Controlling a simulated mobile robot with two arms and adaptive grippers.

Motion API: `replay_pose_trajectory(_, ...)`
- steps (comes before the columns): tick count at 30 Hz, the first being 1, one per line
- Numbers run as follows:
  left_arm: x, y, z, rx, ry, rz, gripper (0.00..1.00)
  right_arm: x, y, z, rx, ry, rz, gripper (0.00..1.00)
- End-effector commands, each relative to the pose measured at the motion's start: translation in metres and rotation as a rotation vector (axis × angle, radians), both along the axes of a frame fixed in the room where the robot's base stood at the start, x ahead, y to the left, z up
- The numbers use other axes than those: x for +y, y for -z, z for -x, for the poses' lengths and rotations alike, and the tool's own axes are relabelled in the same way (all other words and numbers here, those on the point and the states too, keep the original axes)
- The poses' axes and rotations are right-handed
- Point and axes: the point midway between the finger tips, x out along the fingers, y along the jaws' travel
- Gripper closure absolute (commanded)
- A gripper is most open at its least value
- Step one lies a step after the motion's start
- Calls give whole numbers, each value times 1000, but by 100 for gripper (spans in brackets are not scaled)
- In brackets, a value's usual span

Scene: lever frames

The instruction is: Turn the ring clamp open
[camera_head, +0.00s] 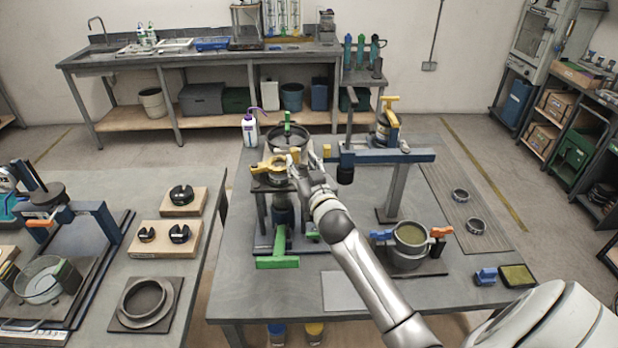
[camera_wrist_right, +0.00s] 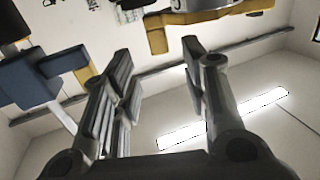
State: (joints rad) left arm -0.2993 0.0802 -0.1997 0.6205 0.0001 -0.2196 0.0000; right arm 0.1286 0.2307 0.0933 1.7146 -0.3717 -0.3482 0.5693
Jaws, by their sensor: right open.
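A yellow ring clamp (camera_head: 274,163) sits around the top of a dark press-like stand with a green handle (camera_head: 278,262) at its base. My right gripper (camera_head: 302,165) is just right of the ring, and its arm reaches in from the lower right. In the right wrist view my right gripper (camera_wrist_right: 155,75) has its two fingers well apart with nothing between them. A yellow part (camera_wrist_right: 200,22) against a grey round body shows beyond the fingertips. Contact with the ring cannot be told in the head view. My left gripper is not in view.
A blue beam (camera_head: 395,156) on a post stands right of the gripper, with a yellow-handled clamp (camera_head: 388,112) behind it. A pot with blue and orange handles (camera_head: 410,250) stands front right. A white wash bottle (camera_head: 249,130) is behind left. Bare tabletop (camera_head: 240,285) shows at front left.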

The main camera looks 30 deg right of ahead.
Motion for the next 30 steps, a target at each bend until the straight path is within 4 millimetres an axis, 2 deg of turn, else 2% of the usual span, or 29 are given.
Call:
replay_pose_trajectory(3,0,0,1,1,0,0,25,7,1,24,1,-1,0,59)
replay_pose_trajectory(9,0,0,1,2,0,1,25,13,1,49,1,0,0,59)
replay_pose_trajectory(14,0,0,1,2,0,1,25,15,0,57,1,0,1,59)
replay_pose_trajectory(21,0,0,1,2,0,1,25,15,0,58,1,0,1,59)
replay_pose_trajectory(22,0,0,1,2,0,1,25,15,0,57,1,0,1,60)
replay_pose_trajectory(26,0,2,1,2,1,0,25,15,2,59,-11,0,-47,77)
replay_pose_trajectory(30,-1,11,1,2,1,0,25,13,6,67,-73,2,-294,95)
